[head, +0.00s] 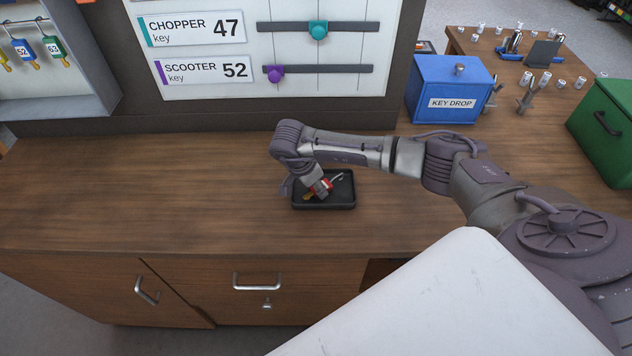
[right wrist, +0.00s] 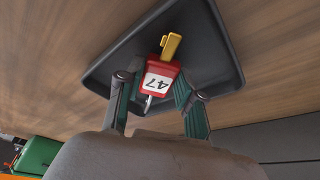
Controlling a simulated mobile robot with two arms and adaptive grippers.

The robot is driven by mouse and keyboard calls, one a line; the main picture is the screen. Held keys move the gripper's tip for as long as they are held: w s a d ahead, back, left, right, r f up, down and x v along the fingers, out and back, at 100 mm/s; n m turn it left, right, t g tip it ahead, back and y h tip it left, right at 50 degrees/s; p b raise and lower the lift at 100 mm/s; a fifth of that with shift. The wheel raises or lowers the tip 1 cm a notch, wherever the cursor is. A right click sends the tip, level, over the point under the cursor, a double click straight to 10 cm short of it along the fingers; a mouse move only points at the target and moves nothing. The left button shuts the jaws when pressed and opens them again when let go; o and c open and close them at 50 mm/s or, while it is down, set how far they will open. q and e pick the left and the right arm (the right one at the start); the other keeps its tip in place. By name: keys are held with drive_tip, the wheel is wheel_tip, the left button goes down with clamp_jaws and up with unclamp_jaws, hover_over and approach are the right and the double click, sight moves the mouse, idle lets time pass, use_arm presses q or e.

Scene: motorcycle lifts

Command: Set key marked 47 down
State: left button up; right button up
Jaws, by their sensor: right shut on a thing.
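The key marked 47 (right wrist: 158,80) has a red tag with a white label and a yellow end. My right gripper (right wrist: 155,100) is shut on it, with one green-padded finger on each side. In the head view the key (head: 327,185) shows as a small red patch at the tip of my right gripper (head: 319,188). Both are over the small black tray (head: 342,203) on the wooden counter. The tray also surrounds the key in the right wrist view (right wrist: 215,50). I cannot tell whether the key touches the tray floor. My left gripper is out of view.
A blue key drop box (head: 448,88) and a green box (head: 606,125) stand to the right. A board (head: 205,45) with chopper 47 and scooter 52 labels is behind the counter. Tagged keys (head: 25,50) hang at upper left. The counter left of the tray is clear.

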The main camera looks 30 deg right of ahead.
drive_tip(key=shift+f, duration=0.15)
drive_tip(key=o, duration=1.1)
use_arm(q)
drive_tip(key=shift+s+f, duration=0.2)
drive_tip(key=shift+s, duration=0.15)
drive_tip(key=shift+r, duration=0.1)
use_arm(e)
drive_tip(key=shift+r, duration=0.2)
use_arm(q)
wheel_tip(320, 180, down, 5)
drive_tip(key=b, duration=0.4)
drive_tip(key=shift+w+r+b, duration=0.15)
drive_tip(key=shift+b, duration=0.25)
use_arm(e)
drive_tip(key=v, duration=1.2)
